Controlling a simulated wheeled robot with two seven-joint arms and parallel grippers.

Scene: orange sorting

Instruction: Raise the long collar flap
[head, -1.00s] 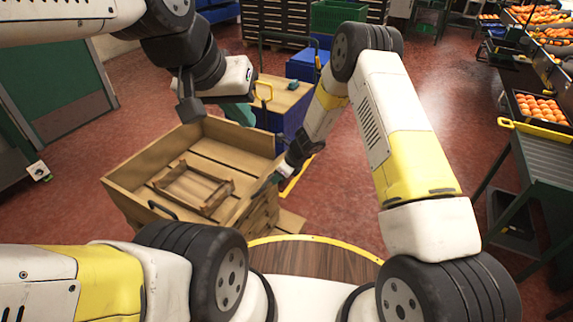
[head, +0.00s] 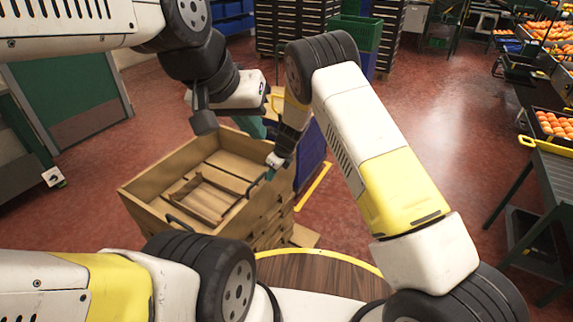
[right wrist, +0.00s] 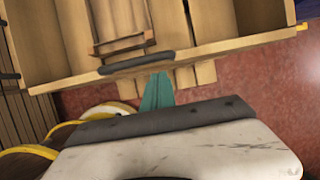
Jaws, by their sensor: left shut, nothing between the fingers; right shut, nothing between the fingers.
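A wooden collar box (head: 150,182) with slatted boards stands left of centre in the head view, its inside open to view. A dark handle (head: 184,225) sits on its near wall. I cannot tell which wall is the long flap. My right gripper (head: 269,176) is shut and empty at the box's right side. In the right wrist view its teal fingers (right wrist: 156,90) are just below a dark handle (right wrist: 137,62) on a wall edge; contact is unclear. My left gripper (head: 252,128) is shut and empty above the box's far right corner, partly hidden by its wrist.
A small brown wooden frame (head: 198,202) lies inside the box. Orange trays (head: 555,124) are at the far right. Red floor is open between.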

